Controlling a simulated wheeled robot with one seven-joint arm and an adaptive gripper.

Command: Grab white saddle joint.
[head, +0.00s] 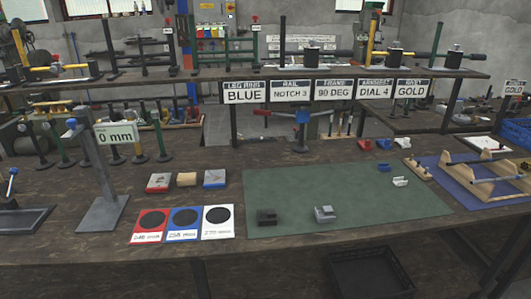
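A small white piece (400,181) with an uneven, notched outline lies near the right edge of the green mat (330,187). It looks like a joint, but it is too small to make out a saddle shape. A second small white piece (403,142) lies farther back on the bench beyond the mat, beside a blue piece (383,144) and a red piece (365,144). I cannot tell for certain which white piece is the saddle joint. My gripper is not in view.
A blue piece (384,167) lies near the white one on the mat. A dark block (266,217) and a grey block (325,214) sit at the mat's front. Wooden frames stand on a purple mat (457,186) at right. The mat's middle is clear.

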